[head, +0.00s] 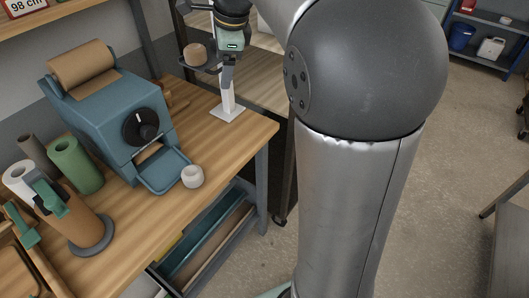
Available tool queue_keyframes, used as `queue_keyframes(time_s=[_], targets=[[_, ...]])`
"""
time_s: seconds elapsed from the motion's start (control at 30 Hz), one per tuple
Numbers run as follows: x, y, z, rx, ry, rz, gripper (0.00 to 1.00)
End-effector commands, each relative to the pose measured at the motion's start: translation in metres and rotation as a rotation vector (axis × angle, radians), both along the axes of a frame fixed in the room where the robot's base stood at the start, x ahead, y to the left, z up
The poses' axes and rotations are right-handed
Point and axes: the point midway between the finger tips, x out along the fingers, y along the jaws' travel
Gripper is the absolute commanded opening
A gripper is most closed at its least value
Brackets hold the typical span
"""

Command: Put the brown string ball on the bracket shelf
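A small brown roll-shaped object (195,54), which looks like the brown string ball, sits at a dark round holder (206,69) above the back right of the workbench. My gripper (229,72) points down just right of it, with a visible gap. A pale post on a square white base (227,114) stands below my gripper and overlaps it in the picture. My fingers are too small and overlapped to tell whether they are open or shut. A wooden shelf (50,14) with a "98 cm" sign crosses the top left; it may be the bracket shelf.
A blue paper dispenser (105,110) fills the middle of the workbench (205,215). A small cream roll (192,176) lies beside its front tray. Several rolls, including a green one (76,164), stand at left.

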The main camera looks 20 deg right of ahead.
Motion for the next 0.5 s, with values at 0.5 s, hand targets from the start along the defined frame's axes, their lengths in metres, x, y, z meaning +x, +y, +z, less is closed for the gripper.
queue_keyframes(time_s=[0.5], targets=[[-0.253,0.021,-0.16,-0.379,0.002,1.639,0.79]])
